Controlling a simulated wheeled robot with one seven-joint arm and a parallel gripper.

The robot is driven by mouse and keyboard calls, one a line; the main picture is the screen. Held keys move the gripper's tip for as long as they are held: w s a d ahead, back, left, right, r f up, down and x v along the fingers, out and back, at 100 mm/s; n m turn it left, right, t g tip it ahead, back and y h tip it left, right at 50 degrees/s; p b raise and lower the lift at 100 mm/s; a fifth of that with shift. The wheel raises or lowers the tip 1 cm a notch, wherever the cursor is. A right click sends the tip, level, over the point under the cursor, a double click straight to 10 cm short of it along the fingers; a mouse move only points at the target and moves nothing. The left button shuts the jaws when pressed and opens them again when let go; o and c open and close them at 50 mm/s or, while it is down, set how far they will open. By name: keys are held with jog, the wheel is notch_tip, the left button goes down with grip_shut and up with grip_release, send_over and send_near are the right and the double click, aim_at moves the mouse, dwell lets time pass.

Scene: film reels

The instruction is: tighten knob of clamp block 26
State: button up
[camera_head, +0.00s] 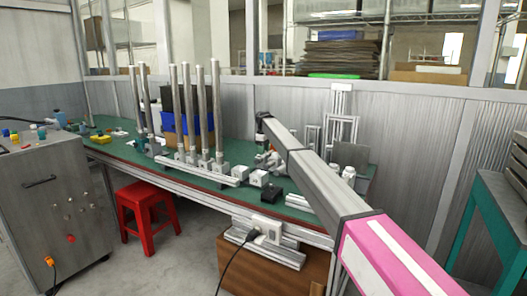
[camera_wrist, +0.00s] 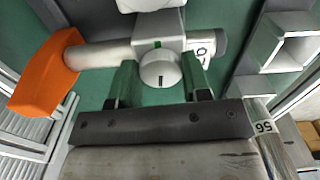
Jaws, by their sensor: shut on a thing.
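In the wrist view a white round knob (camera_wrist: 160,70) with a short black mark on its face sits on a pale clamp block (camera_wrist: 147,22). A green mark shows on the block just above the knob. A tag (camera_wrist: 205,48) at the block's right side is upside down and partly hidden; I cannot read it surely. My gripper (camera_wrist: 160,75) has its two green fingers on either side of the knob, shut on it. In the head view my gripper (camera_head: 268,158) is over the bench, small and partly hidden by the arm.
A grey tube with an orange end (camera_wrist: 42,70) runs left of the block. A second tag (camera_wrist: 263,127) shows at the lower right. In the head view upright metal posts (camera_head: 200,110) stand on the green bench (camera_head: 110,150). A red stool (camera_head: 147,210) stands in front.

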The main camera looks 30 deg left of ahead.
jog(key=m, duration=0.9)
jog(key=shift+s, duration=0.1)
jog(key=m, duration=0.3)
jog(key=shift+a+m, duration=0.1)
jog(key=shift+m, duration=0.2)
jog(key=m, duration=0.4)
jog(key=shift+s+a+m, duration=0.1)
jog(key=shift+m, duration=0.2)
jog(key=m, duration=0.4)
jog(key=shift+a+m, duration=0.1)
jog(key=shift+m, duration=0.2)
jog(key=m, duration=0.9)
jog(key=shift+a, duration=0.1)
jog(key=shift+m, duration=1.8)
jog(key=shift+w, duration=0.2)
